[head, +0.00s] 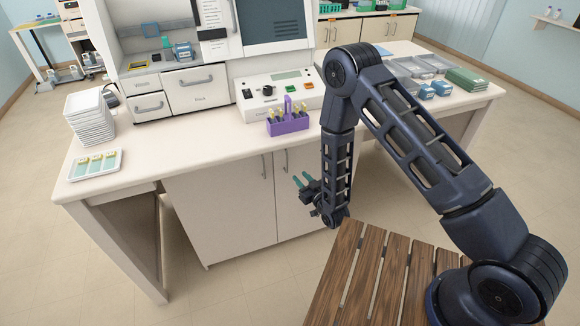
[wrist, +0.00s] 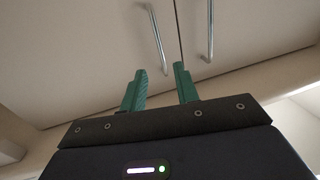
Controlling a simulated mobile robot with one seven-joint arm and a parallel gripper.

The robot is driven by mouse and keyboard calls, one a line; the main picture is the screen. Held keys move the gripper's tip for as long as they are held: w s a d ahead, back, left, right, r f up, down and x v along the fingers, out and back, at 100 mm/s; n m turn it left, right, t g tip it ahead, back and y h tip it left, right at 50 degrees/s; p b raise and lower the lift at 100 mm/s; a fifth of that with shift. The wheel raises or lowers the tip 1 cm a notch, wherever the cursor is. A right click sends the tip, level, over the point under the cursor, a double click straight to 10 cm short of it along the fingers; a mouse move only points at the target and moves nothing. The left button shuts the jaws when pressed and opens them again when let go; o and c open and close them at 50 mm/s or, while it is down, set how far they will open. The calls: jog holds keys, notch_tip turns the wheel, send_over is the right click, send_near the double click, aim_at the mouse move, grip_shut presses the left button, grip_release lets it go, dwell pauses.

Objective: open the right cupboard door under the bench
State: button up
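The right cupboard door (head: 291,222) under the bench is closed and partly hidden behind my arm. Its upright metal handle (head: 286,161) is near the door's top, close to the middle seam. The left door (head: 218,210) is closed, with its own handle (head: 264,167) across the seam. My gripper (head: 301,181) has green fingers and is in front of the right door, a little below and right of its handle. In the wrist view the fingers (wrist: 160,88) are apart and empty. Both handles lie beyond the fingertips there, touching neither; I cannot tell surely which handle is which.
The white bench top (head: 215,150) overhangs the doors. It carries a purple rack (head: 288,125), a white slide tray (head: 96,165) and stacked trays (head: 90,120). A slatted wooden surface (head: 372,275) stands below my arm. The floor before the left door is clear.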

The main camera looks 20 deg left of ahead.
aim_at(287, 163)
jog(key=x, duration=0.9)
jog(key=shift+c, duration=0.4)
grip_shut()
